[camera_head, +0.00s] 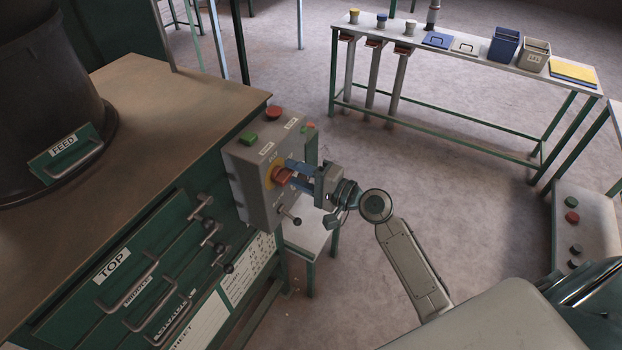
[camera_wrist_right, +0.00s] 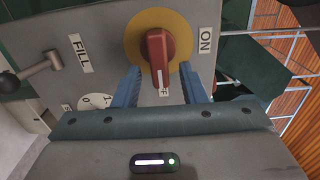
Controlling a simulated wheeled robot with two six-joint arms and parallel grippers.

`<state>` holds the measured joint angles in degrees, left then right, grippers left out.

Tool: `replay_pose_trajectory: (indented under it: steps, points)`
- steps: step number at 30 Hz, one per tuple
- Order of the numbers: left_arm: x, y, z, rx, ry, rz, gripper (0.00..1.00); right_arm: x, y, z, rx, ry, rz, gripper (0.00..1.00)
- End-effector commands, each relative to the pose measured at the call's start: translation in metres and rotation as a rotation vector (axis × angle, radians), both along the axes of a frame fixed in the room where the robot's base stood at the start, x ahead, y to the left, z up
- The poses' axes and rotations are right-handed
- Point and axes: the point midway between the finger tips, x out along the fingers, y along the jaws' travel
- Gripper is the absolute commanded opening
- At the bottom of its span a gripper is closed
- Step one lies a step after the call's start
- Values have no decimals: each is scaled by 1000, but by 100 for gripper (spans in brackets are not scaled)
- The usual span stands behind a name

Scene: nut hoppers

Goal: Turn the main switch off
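The main switch is a red rotary knob (camera_head: 284,175) on a yellow disc, on the side of a grey control box (camera_head: 247,180). In the right wrist view the knob (camera_wrist_right: 160,55) has its white mark pointing down, toward a small label partly hidden by my gripper, of which an "F" shows. The "ON" label (camera_wrist_right: 206,40) is to the right of the disc. My right gripper (camera_head: 293,174) is at the knob, with blue fingers apart, one on each side of it. In the wrist view gaps show between the fingers and the knob. My left gripper is not in view.
The box also carries a green button (camera_head: 249,138), a red button (camera_head: 274,112) and a small lever (camera_head: 292,217). A cabinet (camera_head: 135,95) with a dark hopper stands left. A long table (camera_head: 470,70) with cups and bins is at the back. Open floor lies between.

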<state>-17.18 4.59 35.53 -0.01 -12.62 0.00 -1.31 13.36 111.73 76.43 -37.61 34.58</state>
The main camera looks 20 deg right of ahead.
Motion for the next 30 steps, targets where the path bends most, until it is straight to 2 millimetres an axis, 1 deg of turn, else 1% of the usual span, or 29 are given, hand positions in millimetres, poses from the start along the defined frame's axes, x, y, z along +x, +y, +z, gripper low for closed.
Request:
replay_pose_trajectory:
  steps: [4,12,18,24,30]
  points:
    - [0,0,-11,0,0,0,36,-14,-11,-5,-7,1,1,38]
    - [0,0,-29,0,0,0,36,-48,-37,-5,-8,2,1,38]
    - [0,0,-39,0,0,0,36,-67,-52,-4,-8,2,2,38]
    - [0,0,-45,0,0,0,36,-78,-61,-3,-3,2,2,38]
    - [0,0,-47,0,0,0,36,-82,-64,-1,-1,1,1,38]
